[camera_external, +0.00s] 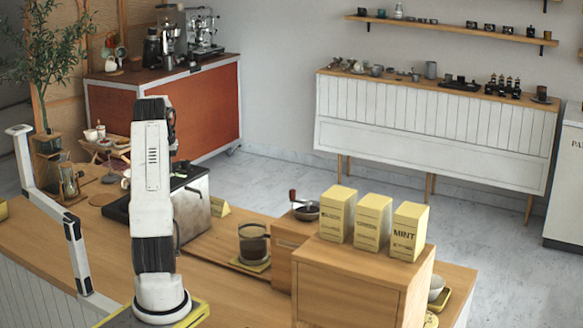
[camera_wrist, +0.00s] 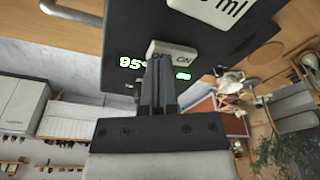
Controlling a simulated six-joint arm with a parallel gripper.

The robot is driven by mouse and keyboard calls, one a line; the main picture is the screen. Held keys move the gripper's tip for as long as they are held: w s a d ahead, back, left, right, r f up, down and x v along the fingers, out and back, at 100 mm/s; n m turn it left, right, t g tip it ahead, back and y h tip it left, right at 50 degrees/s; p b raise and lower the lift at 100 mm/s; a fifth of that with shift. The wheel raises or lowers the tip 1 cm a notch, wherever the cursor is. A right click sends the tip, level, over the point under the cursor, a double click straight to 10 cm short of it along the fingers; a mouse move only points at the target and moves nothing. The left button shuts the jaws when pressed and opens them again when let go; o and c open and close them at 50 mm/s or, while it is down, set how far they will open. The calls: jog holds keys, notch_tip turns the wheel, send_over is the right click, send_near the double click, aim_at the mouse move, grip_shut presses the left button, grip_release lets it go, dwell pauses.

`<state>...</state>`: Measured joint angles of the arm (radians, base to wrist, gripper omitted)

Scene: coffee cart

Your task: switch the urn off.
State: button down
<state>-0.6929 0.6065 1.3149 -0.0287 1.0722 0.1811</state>
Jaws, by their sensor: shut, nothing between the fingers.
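The urn's dark front panel (camera_wrist: 115,45) fills the upper middle of the wrist view.
A glass jar (camera_external: 253,243) stands on the counter right of the box. A wooden cabinet (camera_external: 350,285) bears yellow boxes, one marked MINT (camera_external: 408,231). A potted plant (camera_external: 42,70) and a low tray stand (camera_external: 106,150) are at the left. Some counter front-left is bare.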

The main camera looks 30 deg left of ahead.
jog(key=shift+f, duration=0.35)
dwell(0.3)
jog(key=shift+r, duration=3.55)
jog(key=shift+m, duration=0.8)
jog(key=d+f, duration=0.1)
jog(key=d, duration=0.2)
jog(key=d+f, duration=0.2)
jog(key=d, duration=0.2)
jog(key=w+d+f, duration=0.1)
jog(key=d, duration=0.3)
jog(key=shift+d+f, duration=0.25)
jog(key=shift+f, duration=0.05)
jog(key=s+d+f+m, duration=0.1)
jog(key=s+d+f, duration=0.3)
jog(key=d, duration=0.4)
jog(key=s+d+f+m, duration=0.2)
jog(key=s+d+f, duration=0.2)
jog(key=s+d, duration=0.3)
jog(key=s+d+f+m+t, duration=0.1)
jog(key=s+d+f, duration=0.3)
jog(key=d, duration=0.5)
jog(key=shift+s+f+h, duration=0.15)
jog(key=shift+s+h, duration=0.25)
jog(key=shift+s, duration=0.35)
